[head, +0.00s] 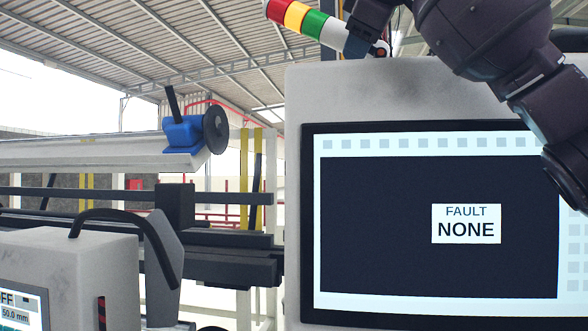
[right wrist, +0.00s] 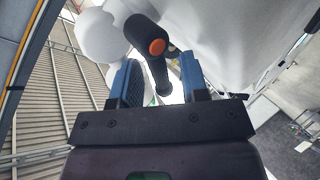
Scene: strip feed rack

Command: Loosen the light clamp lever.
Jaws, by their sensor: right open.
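The light clamp lever (right wrist: 145,32) is a black handle with an orange round cap, seen close up in the right wrist view. In the head view its orange-marked end (head: 381,51) shows at the foot of the tilted signal light (head: 297,17), which has red, yellow and green bands. My right gripper (right wrist: 160,68) is open, with one blue finger on each side of the lever's dark shaft. I cannot tell whether either finger touches it. My left gripper is not in view.
A large grey cabinet (head: 420,85) with a screen (head: 375,200) reading "FAULT NONE" stands below the light. A pale rail (head: 90,152) with a blue clamp (head: 183,133) lies at left. A smaller grey machine (head: 60,255) is at lower left.

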